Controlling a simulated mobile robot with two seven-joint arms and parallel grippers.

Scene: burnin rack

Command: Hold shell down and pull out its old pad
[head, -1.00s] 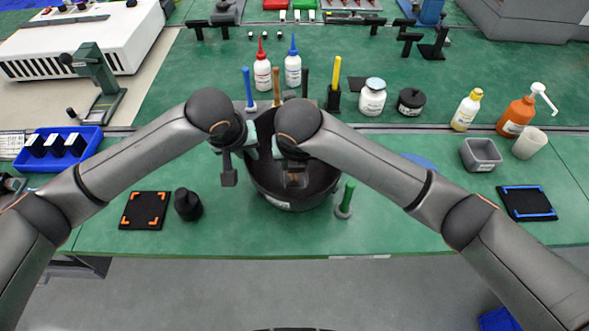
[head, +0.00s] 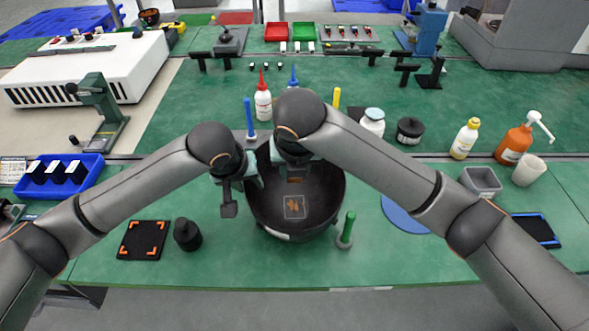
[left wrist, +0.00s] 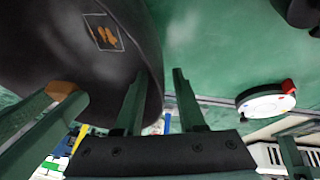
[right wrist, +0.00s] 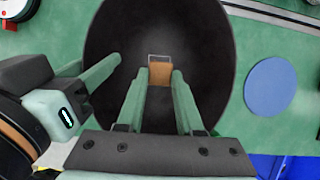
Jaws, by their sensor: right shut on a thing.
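The shell is a wide black bowl (head: 318,215) on the green bench, open side up. A thin pale square outline with orange-brown residue (head: 295,207) marks its inner floor. My left gripper (left wrist: 158,88) is at the left rim, its fingers apart with one on each side of the shell wall. My right gripper (right wrist: 158,75) is shut on the old pad (right wrist: 160,74), a small brown-orange block, and holds it over the shell, apart from the marked floor.
A green-handled tool (head: 347,228) stands just right of the shell. A black cylinder (head: 186,234) and a black mat with orange corners (head: 143,240) lie left. A blue disc (head: 403,214) lies right. Bottles (head: 263,103) and upright tools stand behind.

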